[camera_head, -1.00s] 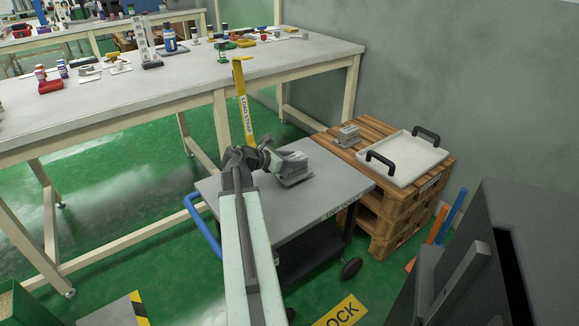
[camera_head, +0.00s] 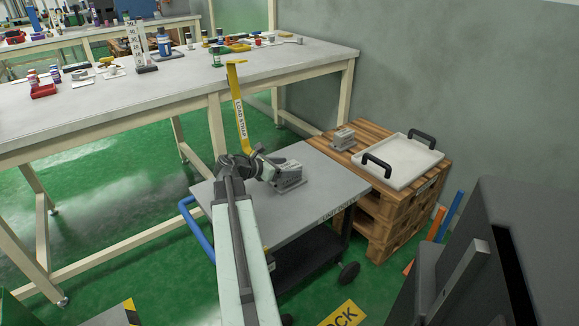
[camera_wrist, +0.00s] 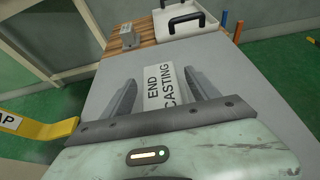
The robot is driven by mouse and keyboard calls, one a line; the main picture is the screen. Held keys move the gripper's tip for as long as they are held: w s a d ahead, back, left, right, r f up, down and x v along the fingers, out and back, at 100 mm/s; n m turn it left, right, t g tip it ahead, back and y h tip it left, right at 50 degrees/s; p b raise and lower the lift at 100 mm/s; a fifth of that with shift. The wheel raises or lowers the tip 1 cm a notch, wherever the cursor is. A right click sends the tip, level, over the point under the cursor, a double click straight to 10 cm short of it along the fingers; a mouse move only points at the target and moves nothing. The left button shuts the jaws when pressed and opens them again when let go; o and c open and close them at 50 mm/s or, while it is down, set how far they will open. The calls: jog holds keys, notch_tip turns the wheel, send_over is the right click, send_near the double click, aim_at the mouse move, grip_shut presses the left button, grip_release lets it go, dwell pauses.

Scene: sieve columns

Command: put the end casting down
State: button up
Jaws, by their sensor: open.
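A white label reading END CASTING (camera_wrist: 165,88) shows between my gripper's fingers in the wrist view. I cannot tell if it is on the casting itself or flat on the cart top, as the gripper body hides its near edge. My gripper (camera_wrist: 160,92) is open, with one dark grey finger on each side of the label. In the head view my gripper (camera_head: 289,176) is low over the grey cart top (camera_head: 325,185), where grey shapes merge. A grey casting-like block (camera_head: 343,138) sits on the wooden pallet, and it also shows in the wrist view (camera_wrist: 130,38).
A white tray (camera_head: 402,168) with black handles lies on the pallet stack (camera_head: 395,222) right of the cart. A yellow load strap post (camera_head: 240,115) stands left of my gripper. A long workbench (camera_head: 130,95) with small parts is behind. The cart's right part is clear.

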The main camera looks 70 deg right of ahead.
jog(key=p+v, duration=0.3)
jog(key=v, duration=0.8)
jog(key=shift+a+p, duration=0.15)
jog(key=shift+p, duration=0.25)
